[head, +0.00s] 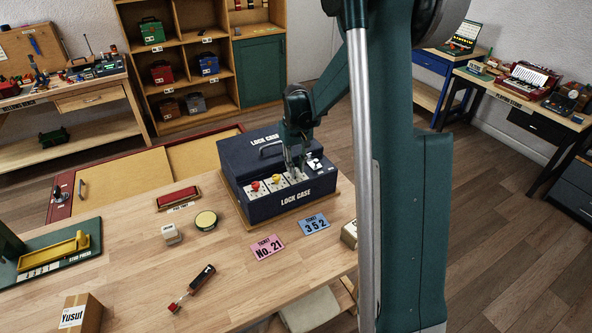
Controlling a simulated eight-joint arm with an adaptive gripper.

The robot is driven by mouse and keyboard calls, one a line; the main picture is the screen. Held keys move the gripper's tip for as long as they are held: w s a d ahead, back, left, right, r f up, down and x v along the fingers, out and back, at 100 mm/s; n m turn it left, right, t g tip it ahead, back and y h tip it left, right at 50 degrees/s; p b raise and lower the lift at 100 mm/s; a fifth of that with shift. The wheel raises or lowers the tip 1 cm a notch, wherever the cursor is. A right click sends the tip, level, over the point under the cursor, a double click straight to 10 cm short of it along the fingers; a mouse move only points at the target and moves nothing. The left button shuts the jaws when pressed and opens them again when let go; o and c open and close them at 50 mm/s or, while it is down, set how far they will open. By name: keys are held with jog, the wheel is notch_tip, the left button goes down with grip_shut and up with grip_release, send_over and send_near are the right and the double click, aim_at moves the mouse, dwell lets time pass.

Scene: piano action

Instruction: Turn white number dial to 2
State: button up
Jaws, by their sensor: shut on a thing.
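The dark blue lock case (308,198) stands on the wooden table, with a row of light plates along its front. A red dial (254,186) is on the left plate and a yellow dial (276,179) on the one beside it. My gripper (295,173) points down at the third plate (303,179), right of the yellow dial. It is shut on the white number dial there, which its fingers almost wholly hide. The number the dial shows is too small and covered to read.
A round yellow-topped tin (206,220), a red block (178,197) and a red-and-black tool (192,288) lie to the left.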

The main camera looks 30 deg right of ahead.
aim_at(296, 170)
jog(key=shift+n+b, duration=0.45)
jog(key=shift+n, duration=1.25)
jog(key=o, duration=0.9)
jog(key=shift+r, duration=0.15)
notch_tip(296, 170, up, 12)
jog(key=shift+s+a, duration=0.1)
